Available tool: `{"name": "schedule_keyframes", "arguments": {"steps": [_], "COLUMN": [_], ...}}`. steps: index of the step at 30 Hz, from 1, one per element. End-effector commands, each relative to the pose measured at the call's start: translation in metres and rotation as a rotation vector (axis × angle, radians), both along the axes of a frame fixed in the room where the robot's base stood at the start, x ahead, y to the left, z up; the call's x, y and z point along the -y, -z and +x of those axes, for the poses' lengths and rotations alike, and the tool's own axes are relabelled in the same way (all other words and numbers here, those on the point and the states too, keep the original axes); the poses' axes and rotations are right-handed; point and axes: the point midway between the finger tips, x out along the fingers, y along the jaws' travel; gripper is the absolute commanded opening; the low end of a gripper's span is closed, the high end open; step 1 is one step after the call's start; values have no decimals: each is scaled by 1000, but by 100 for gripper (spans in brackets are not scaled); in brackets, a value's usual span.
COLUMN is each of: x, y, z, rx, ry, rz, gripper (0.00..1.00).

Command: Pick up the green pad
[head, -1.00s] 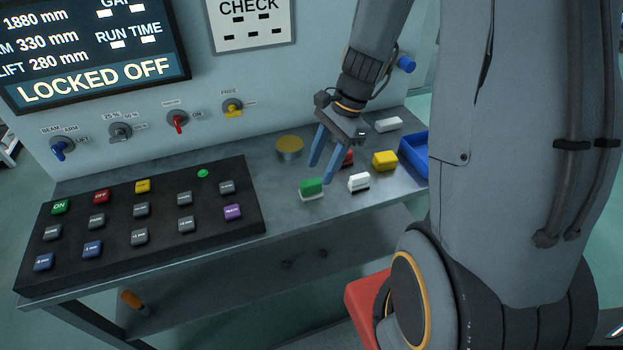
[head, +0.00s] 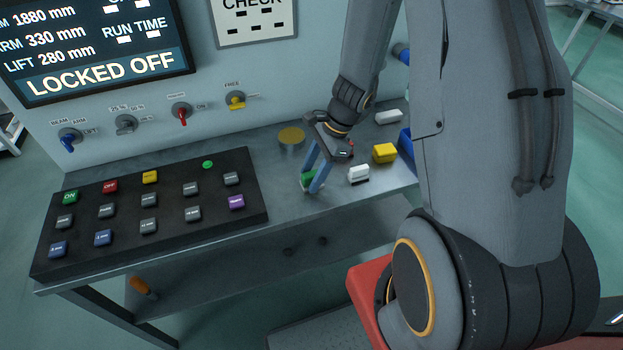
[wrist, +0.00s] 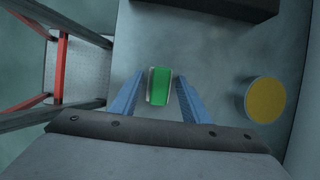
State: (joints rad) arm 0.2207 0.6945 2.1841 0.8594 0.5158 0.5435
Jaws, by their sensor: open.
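The green pad (head: 308,178) is a small green block with a pale base, lying on the grey bench top. In the head view my gripper (head: 311,185) is down at the pad, and its blue fingers partly hide it. In the wrist view the green pad (wrist: 160,86) lies between the blue fingertips of my gripper (wrist: 157,85), with a gap showing on the right side and a narrower one on the left. My gripper is open and holds nothing.
A white block (head: 359,173) and a yellow block (head: 384,153) lie right of the pad. A yellow-topped round post (head: 291,138) stands behind it, also in the wrist view (wrist: 265,99). The black button panel (head: 150,208) is to the left. A blue bin (head: 406,143) is partly hidden.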

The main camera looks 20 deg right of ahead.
Motion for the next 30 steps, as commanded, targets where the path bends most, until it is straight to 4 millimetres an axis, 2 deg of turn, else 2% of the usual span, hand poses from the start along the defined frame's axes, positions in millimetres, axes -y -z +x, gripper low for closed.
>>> {"name": "schedule_keyframes", "arguments": {"steps": [7,13,23,30], "x": [0,0,0,0], "y": [1,1,-2,-21], "z": [0,0,1,2], "rx": [1,1,2,5], "ry": [-1,-1,-1,-2], "rz": [-1,-1,-1,-1], "gripper": [42,8,8,8]}}
